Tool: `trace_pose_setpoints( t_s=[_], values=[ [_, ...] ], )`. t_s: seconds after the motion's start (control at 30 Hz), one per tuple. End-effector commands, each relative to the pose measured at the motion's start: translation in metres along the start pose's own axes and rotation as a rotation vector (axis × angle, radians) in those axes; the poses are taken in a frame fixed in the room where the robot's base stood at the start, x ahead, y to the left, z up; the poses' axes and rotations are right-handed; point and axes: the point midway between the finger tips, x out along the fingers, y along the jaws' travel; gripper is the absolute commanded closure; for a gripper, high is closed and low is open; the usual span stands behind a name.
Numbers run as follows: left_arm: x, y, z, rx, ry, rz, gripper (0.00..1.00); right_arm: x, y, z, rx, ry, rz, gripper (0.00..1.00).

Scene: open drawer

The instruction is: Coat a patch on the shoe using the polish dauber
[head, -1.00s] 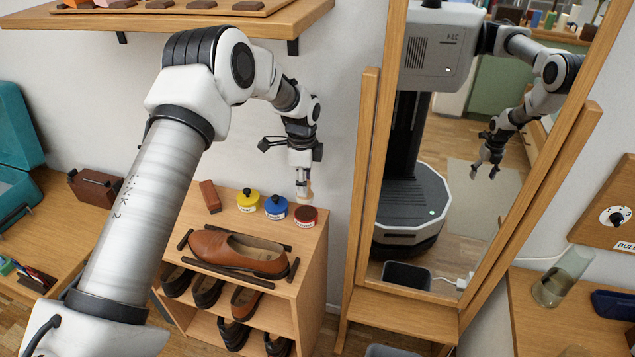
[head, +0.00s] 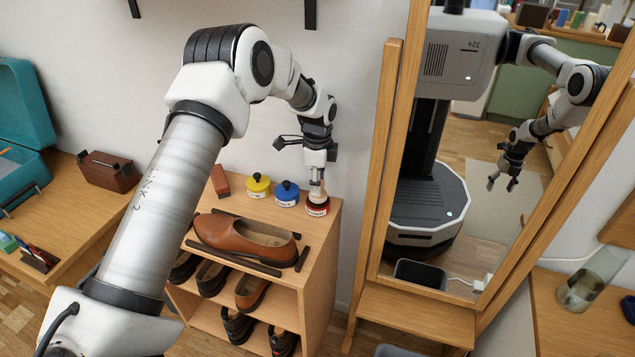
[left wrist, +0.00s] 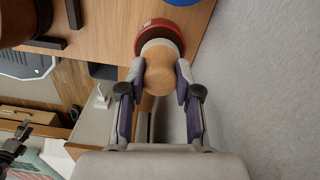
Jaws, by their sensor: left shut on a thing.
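A brown leather shoe (head: 243,240) lies on top of a wooden shoe rack, between dark bars. My left gripper (head: 317,180) is shut on the polish dauber, which has a round wooden handle (left wrist: 160,75) and a pale collar. The dauber points down at the red tin (head: 317,207), behind and right of the shoe. Its lower end is at the tin's top; whether it touches the polish is hidden. The red tin (left wrist: 160,38) shows beyond the dauber in the left wrist view. My right gripper is not directly in view.
A blue tin (head: 287,194) and a yellow tin (head: 258,187) stand left of the red one, then a reddish-brown block (head: 220,180). A tall mirror (head: 470,135) stands close on the right, reflecting me. The wall is behind the rack.

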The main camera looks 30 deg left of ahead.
Motion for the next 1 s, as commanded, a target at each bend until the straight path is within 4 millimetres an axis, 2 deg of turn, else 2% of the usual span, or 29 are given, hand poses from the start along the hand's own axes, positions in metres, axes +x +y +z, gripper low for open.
trace_pose_setpoints(
  t_s=[1.0],
  values=[
    [0.0044,-0.0003,-0.0002,0.0,0.0,-0.001,0.95,0.0003,0.0,-0.0001,0.0,0.0,0.0,0.32]
  ],
)
